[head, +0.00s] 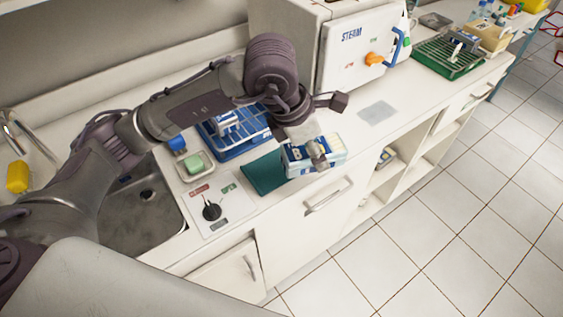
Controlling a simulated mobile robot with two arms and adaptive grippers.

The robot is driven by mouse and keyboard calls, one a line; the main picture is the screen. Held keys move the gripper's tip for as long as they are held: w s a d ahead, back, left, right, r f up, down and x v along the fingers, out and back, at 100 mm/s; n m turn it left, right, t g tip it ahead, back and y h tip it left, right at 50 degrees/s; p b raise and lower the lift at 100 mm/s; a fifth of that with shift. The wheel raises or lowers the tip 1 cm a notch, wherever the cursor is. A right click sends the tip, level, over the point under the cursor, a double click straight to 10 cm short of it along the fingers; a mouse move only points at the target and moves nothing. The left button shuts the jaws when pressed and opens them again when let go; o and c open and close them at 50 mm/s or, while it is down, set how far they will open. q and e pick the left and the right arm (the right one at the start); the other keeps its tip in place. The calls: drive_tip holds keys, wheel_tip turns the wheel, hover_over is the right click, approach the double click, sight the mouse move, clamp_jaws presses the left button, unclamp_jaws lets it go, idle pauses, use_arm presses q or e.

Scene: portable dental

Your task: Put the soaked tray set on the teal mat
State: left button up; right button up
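The teal mat (263,173) lies flat on the counter, left of a blue and white box-like item (294,160). My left gripper (317,153) overlaps the front of this item. I cannot tell whether its fingers hold it or only pass in front of it. A blue ribbed rack or tray (238,147) sits behind the mat, with a small blue and white handled piece (226,123) on it. I cannot tell which of these is the soaked tray set. My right gripper is not in view.
A white steam unit (345,65) stands behind. A green rack (447,60) is far right. A sink (150,215), a dish with a green block (194,163), and a panel with a black knob (212,211) are left. The counter is bare around a grey plate (377,112).

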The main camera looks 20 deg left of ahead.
sight(266, 174)
use_arm(q)
drive_tip(key=shift+d+r+n, duration=0.15)
drive_tip(key=shift+d+n, duration=0.5)
drive_tip(key=shift+n, duration=0.15)
drive_tip(key=shift+d+n+t+y, duration=0.3)
drive_tip(key=shift+n+t, duration=0.1)
drive_tip(key=shift+n, duration=0.1)
drive_tip(key=shift+d+r+n, duration=0.1)
drive_tip(key=shift+n, duration=0.2)
drive_tip(key=shift+w, duration=0.2)
drive_tip(key=w+a+f+p, duration=0.1)
drive_tip(key=a+f, duration=0.1)
drive_tip(key=a, duration=0.1)
drive_tip(key=w+a+f+p, duration=0.1)
drive_tip(key=w+a+f, duration=0.1)
drive_tip(key=a, duration=0.1)
drive_tip(key=w+a+f+p, duration=0.1)
drive_tip(key=a+f, duration=0.1)
drive_tip(key=a, duration=0.2)
drive_tip(key=shift+w+f, duration=0.35)
drive_tip(key=shift+w+a+f, duration=0.1)
drive_tip(key=shift+a+f, duration=0.1)
wheel_tip(266, 174, down, 3)
drive_tip(key=shift+f+p, duration=0.1)
drive_tip(key=shift+p, duration=0.75)
drive_tip(key=shift+f, duration=0.4)
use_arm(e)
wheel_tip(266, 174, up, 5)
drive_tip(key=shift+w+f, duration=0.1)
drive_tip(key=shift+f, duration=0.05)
